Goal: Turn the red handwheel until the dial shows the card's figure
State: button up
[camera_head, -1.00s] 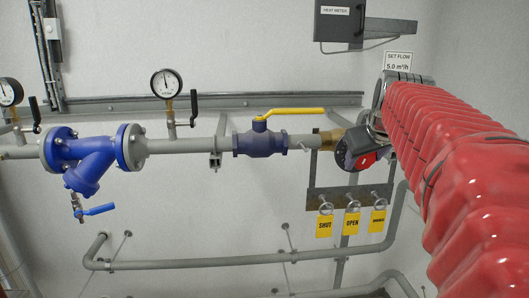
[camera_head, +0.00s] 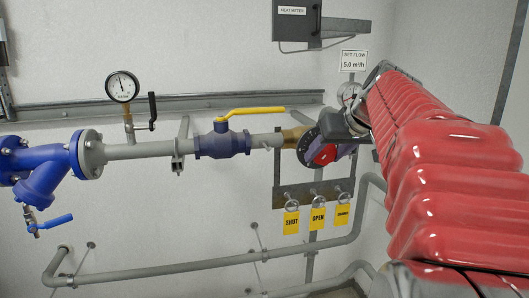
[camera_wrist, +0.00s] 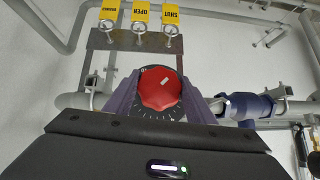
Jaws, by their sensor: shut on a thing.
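The red handwheel (camera_wrist: 160,88) sits in the middle of the wrist view, with a small white mark on its face and a dark ring with white ticks around it. It also shows in the head view (camera_head: 325,154), partly covered. My gripper (camera_wrist: 161,95) is shut on the handwheel, one purple finger on each side. The white card (camera_head: 354,60) reads "SET FLOW 5.0 m³/h". Below the card, a pale round thing (camera_head: 347,92) is partly hidden by my red-sleeved arm; I cannot tell its reading.
A grey pipe with a blue valve (camera_head: 222,144) and yellow lever (camera_head: 250,112) runs left of the handwheel. A pressure gauge (camera_head: 122,86) stands further left. Yellow tags (camera_head: 318,218) hang on a rack below the wheel. A heat meter box (camera_head: 297,20) is above.

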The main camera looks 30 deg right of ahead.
jog(key=o, duration=1)
jog(key=shift+o, duration=0.2)
jog(key=v, duration=1.3)
jog(key=shift+s+r, duration=0.2)
jog(key=shift+s, duration=0.15)
jog(key=shift+a+f, duration=0.1)
